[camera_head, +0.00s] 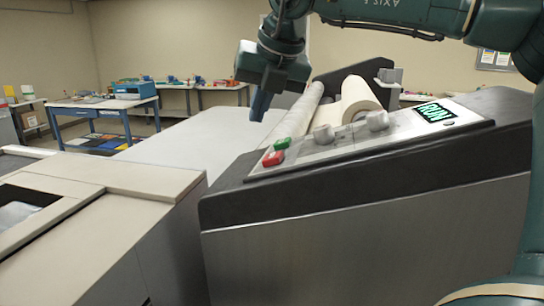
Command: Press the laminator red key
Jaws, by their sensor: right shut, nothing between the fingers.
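The laminator (370,235) fills the right half of the head view, with a sloped control panel (350,143) on top. The red key (273,158) is at the panel's near left end. A green key (282,143) is just behind it. Two grey knobs and a green display reading "RUN" (435,112) lie further right. My right gripper (259,110) is shut and empty, pointing down above and a little left of the keys, apart from them. The red key is in plain sight. My left gripper is not in view.
A cream film roll (358,98) sits behind the panel. A pale flat table surface (200,135) lies behind the machine. A beige cabinet (120,175) stands at the left front. Blue-legged tables (105,103) with items stand further back.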

